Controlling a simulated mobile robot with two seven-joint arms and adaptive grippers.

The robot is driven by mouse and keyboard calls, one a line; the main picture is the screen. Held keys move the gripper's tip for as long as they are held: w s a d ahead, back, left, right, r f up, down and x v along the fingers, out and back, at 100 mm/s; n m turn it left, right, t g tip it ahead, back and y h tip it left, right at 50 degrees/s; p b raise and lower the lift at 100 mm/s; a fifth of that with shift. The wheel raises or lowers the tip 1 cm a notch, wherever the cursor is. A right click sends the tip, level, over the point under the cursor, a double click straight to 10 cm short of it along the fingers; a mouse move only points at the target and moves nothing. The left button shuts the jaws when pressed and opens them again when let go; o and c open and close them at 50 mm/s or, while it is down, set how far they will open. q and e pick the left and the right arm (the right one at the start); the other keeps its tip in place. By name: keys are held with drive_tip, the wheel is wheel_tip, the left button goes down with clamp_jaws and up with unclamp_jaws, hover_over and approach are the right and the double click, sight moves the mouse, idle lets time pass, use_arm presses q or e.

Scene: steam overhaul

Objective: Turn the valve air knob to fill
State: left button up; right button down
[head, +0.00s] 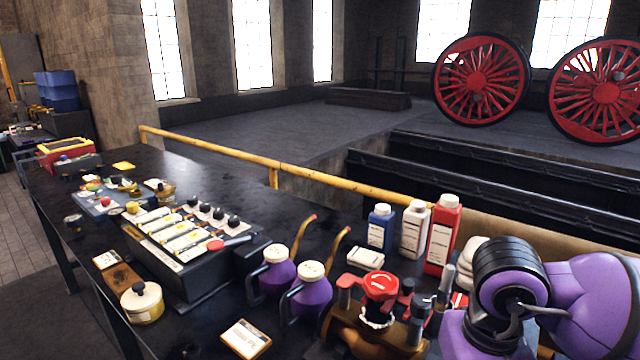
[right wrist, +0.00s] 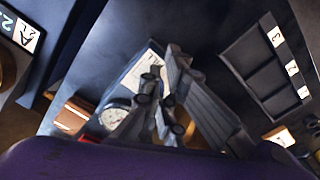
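I cannot tell by label which part is the valve air knob. A dark panel box (head: 200,262) on the bench carries a row of black knobs (head: 211,212), white label plates and a red-tipped lever (head: 216,245). A brass valve body with a red top (head: 380,286) stands at the front right. My purple and black right arm is beside it at the lower right; its gripper is hidden in the head view. In the right wrist view my right gripper's grey fingers (right wrist: 165,98) show, but their opening is unclear. A round white gauge (right wrist: 114,116) is beside them. My left gripper is out of view.
Two purple oil cans (head: 312,290) and blue, white and red bottles (head: 443,235) crowd the bench's right part. A lidded cream pot (head: 142,302) stands near the front edge. A yellow rail (head: 290,170) runs behind. The dark bench top (head: 190,172) is clear behind the panel.

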drive_tip(key=shift+a+r, duration=0.1)
drive_tip(key=shift+s+a, duration=0.1)
drive_tip(key=shift+s, duration=0.1)
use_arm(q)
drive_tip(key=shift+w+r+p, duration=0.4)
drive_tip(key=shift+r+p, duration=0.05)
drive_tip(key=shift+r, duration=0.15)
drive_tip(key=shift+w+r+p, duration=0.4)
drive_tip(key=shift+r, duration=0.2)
use_arm(e)
drive_tip(key=shift+s+r, duration=0.1)
drive_tip(key=shift+r, duration=2.85)
